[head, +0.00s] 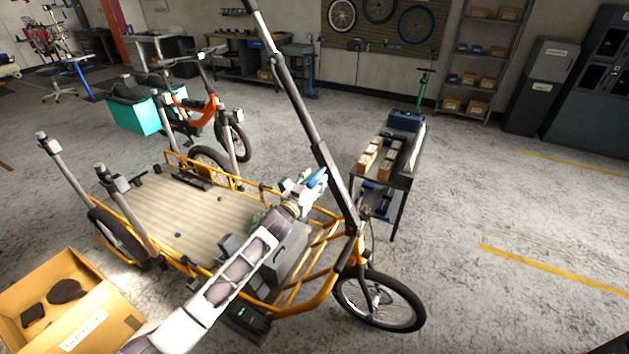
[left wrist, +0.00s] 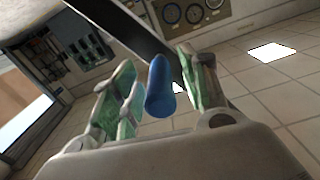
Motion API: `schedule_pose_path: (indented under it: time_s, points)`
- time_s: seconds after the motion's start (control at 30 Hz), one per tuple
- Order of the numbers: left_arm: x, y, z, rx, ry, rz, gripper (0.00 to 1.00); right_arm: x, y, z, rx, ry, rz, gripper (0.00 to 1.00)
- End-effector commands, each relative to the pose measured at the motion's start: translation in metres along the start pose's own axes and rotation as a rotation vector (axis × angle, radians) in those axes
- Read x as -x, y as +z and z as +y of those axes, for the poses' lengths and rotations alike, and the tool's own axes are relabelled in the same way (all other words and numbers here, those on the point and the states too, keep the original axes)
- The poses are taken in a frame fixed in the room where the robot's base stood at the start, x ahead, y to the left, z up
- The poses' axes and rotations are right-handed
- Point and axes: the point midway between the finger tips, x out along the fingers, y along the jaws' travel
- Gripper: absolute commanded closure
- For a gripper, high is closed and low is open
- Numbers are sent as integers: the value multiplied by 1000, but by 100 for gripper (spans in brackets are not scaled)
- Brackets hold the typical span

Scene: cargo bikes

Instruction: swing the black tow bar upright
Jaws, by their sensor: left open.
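The black tow bar (head: 301,103) rises from the front of the yellow cargo bike (head: 322,287) and leans to the left in the head view, running out at the top edge. In the left wrist view a dark bar (left wrist: 127,30) crosses behind the fingers. My left gripper (head: 318,182) is beside the lower part of the bar, on its left in the head view. Its green fingers stand apart in the left wrist view (left wrist: 160,92). A blue rounded piece (left wrist: 160,86) shows between them; I cannot tell what it belongs to. My right gripper is not in view.
The wooden cargo deck (head: 190,212) with grey posts lies left of my left arm. A cardboard box (head: 105,308) stands at front left. A dark cart (head: 397,180) with small boxes stands close right of the bar. The floor further right is clear.

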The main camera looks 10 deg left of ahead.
Motion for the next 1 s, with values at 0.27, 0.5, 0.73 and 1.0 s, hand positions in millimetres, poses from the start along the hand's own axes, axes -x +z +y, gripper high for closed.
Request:
schedule_pose_path:
  time_s: [0.27,0.5,0.73,1.0]
  points:
    - [-7,0,1,0,1,0,56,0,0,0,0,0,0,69]
    - [-7,0,1,0,1,0,58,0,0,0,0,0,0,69]
    - [-7,0,0,0,1,0,88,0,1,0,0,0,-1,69]
    - [-6,0,0,0,1,0,100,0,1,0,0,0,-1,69]
